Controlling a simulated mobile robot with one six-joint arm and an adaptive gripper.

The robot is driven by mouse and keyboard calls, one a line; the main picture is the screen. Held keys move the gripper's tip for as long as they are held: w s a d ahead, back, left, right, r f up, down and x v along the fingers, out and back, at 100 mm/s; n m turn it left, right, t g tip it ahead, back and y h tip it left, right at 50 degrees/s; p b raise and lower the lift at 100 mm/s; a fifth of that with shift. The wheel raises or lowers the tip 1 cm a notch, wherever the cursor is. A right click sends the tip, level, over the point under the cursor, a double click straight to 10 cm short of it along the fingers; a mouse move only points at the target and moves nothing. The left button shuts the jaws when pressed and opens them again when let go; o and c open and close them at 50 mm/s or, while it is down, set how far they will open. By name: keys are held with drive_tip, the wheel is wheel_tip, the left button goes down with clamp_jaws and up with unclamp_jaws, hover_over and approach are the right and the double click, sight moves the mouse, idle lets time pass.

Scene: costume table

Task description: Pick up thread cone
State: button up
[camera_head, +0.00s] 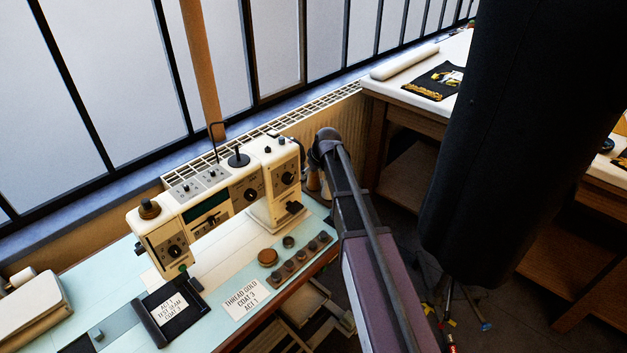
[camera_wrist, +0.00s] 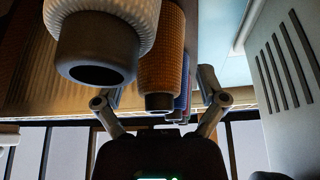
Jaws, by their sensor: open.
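In the wrist view, which looks upside down, several thread cones hang in a row from the top of the picture. The nearest is a white thread cone (camera_wrist: 135,22) with a wide dark hollow end. Beside it is an orange thread cone (camera_wrist: 161,50), with a blue and a red one partly hidden behind it. My gripper (camera_wrist: 160,90) is open, one finger on each side of the orange cone's end; I cannot tell whether either touches it. In the head view my arm reaches past the machine's right end and hides the gripper and most of the cones.
A cream sewing machine (camera_head: 215,197) stands on the pale blue table (camera_head: 210,335), close to my arm. Dark knobs and a thread gold label (camera_head: 242,299) lie in front of it. A radiator and barred window run behind. A large black hanging form (camera_head: 525,130) blocks the right side.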

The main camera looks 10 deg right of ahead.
drive_tip(key=c, duration=1.3)
drive_tip(key=shift+o, duration=0.2)
drive_tip(key=shift+r, duration=0.1)
wheel_tip(320, 180, up, 18)
drive_tip(key=p, duration=1.8)
clamp_jaws()
